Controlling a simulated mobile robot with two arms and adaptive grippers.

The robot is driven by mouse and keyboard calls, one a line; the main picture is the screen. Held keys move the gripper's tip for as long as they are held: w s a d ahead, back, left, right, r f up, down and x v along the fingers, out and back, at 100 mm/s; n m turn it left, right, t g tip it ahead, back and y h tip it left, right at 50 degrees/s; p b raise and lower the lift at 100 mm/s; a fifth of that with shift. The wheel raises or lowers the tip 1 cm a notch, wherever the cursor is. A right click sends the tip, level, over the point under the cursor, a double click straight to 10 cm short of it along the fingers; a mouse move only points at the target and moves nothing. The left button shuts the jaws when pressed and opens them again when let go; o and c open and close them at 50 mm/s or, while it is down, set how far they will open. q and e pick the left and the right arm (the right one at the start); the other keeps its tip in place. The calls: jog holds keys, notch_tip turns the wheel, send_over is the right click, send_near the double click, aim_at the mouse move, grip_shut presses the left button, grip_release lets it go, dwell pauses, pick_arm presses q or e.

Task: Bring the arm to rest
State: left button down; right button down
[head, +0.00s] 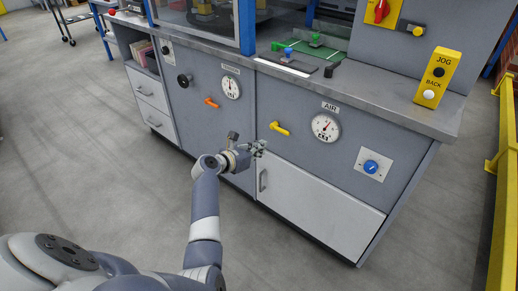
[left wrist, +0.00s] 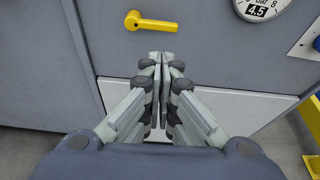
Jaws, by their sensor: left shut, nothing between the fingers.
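My left arm (head: 205,215) reaches forward from the lower left in the head view. Its gripper (head: 260,147) is in front of the grey cabinet, near the yellow lever (head: 279,128) and the white drawer front (head: 325,195). In the left wrist view the gripper (left wrist: 162,58) has its fingertips together with nothing between them. The yellow lever (left wrist: 150,23) is just beyond and above the fingertips there. I cannot tell whether the fingers touch the cabinet. My right gripper is not in view.
The machine cabinet (head: 225,130) fills the area ahead, with a metal counter edge (head: 360,108), an AIR gauge (head: 326,127), a blue knob (head: 371,166) and a yellow JOG box (head: 437,79). A yellow rail (head: 503,165) stands at the right. Floor (head: 90,180) is clear at left.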

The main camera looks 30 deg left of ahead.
pick_arm(q)
jog(key=shift+s, duration=0.1)
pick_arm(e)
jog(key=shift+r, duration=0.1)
